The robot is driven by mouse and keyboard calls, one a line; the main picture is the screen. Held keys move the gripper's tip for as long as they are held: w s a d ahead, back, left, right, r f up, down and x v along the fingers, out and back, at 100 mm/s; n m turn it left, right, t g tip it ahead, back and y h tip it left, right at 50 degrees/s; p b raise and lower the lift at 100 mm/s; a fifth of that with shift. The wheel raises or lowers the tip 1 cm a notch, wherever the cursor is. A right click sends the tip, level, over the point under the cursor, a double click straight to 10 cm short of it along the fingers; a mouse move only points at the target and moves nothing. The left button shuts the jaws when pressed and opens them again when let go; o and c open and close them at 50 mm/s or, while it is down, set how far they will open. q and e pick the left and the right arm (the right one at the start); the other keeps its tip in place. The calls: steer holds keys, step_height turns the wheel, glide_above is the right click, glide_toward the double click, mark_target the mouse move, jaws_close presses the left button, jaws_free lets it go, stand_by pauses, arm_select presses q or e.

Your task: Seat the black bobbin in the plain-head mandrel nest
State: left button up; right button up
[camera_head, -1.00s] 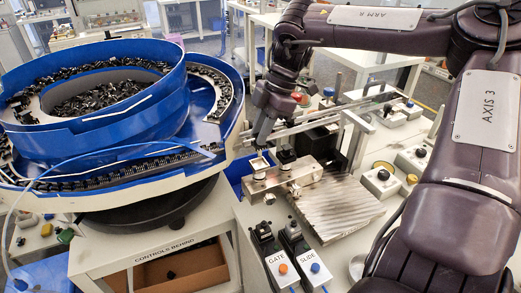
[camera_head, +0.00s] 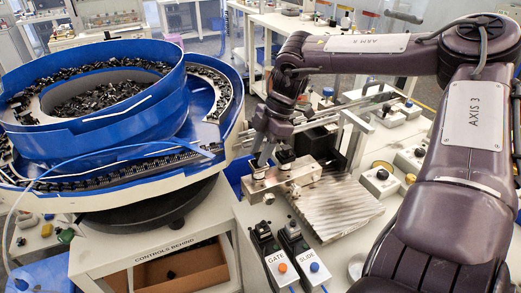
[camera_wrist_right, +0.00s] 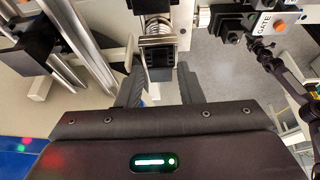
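My right gripper (camera_head: 262,160) is low over the left end of a metal fixture block (camera_head: 272,184). In the right wrist view its two dark fingers (camera_wrist_right: 162,85) stand apart on either side of a dark block-like piece (camera_wrist_right: 160,70), with a coiled spring-like part (camera_wrist_right: 156,30) beyond it. I cannot tell whether the fingers touch the dark piece. Another black piece (camera_head: 286,156) sits on the fixture just right of the gripper. I cannot tell for sure which piece is the bobbin or which seat is the plain-head nest. My left gripper is not in view.
A blue bowl feeder (camera_head: 100,128) full of black parts stands at the left. GATE (camera_head: 281,267) and SLIDE (camera_head: 314,267) control boxes stand in front of the fixture. A ribbed metal plate (camera_head: 340,208) lies to its right. Rails (camera_wrist_right: 85,45) run close by.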

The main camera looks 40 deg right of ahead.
steer(key=shift+o, duration=0.6)
steer(key=shift+r, duration=0.1)
steer(key=shift+r, duration=0.2)
steer(key=v, duration=1.1)
steer(key=shift+r, duration=0.35)
steer(key=shift+s+d, duration=0.1)
steer(key=shift+d, duration=0.05)
